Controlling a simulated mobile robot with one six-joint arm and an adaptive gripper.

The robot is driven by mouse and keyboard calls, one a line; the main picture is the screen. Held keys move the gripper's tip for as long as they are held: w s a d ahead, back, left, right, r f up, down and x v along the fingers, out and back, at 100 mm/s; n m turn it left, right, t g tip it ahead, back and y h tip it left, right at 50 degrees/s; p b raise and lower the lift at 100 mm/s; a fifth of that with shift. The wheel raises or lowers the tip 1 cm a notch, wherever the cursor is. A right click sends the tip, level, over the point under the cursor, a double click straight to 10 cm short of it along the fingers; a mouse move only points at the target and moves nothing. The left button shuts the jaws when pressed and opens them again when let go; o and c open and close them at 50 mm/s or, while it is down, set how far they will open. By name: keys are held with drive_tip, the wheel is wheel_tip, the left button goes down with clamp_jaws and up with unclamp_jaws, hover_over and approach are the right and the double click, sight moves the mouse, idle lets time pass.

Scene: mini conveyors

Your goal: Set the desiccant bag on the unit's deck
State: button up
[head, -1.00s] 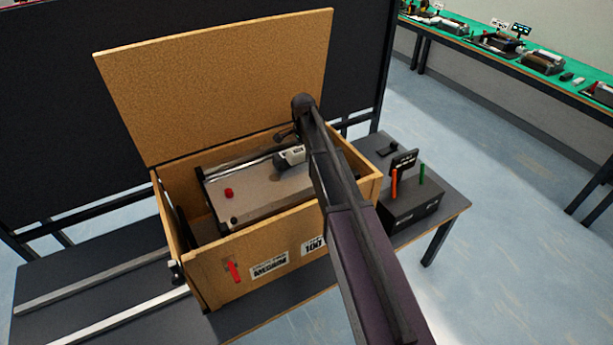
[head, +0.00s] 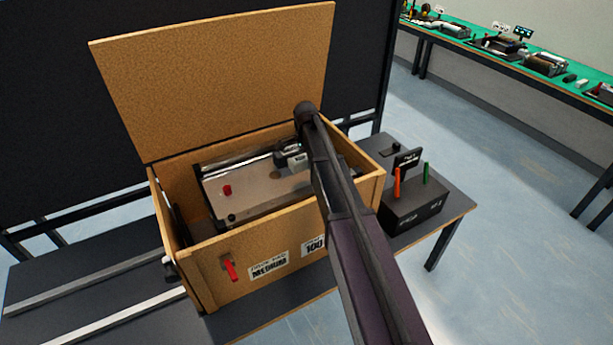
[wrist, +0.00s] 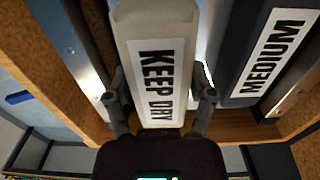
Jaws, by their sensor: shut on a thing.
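The white desiccant bag (wrist: 150,24), labelled KEEP DRY, is between the two fingers of my gripper (wrist: 160,88) in the wrist view. The gripper is shut on it. In the head view the bag (head: 298,162) shows as a small pale shape over the far right part of the unit's deck (head: 250,190). The deck is a flat grey-tan plate inside an open wooden crate. I cannot tell whether the bag touches the deck. My arm hides the right part of the deck.
The wooden crate (head: 205,275) surrounds the unit, with its lid (head: 215,85) raised behind. A red knob (head: 227,190) stands on the deck's left part. A grey block labelled MEDIUM (wrist: 262,55) is beside the bag. A dark control box (head: 412,207) stands right of the crate.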

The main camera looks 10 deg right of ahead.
sight(306, 176)
drive_tip(key=shift+f+b, duration=0.3)
drive_tip(key=shift+f, duration=0.25)
drive_tip(key=shift+f, duration=0.15)
drive_tip(key=shift+f+b, duration=1.75)
drive_tip(key=shift+b, duration=0.1)
drive_tip(key=shift+f, duration=0.15)
drive_tip(key=o, duration=1.1)
wheel_tip(306, 176, up, 12)
drive_tip(key=p, duration=1.2)
drive_tip(key=shift+r, duration=0.2)
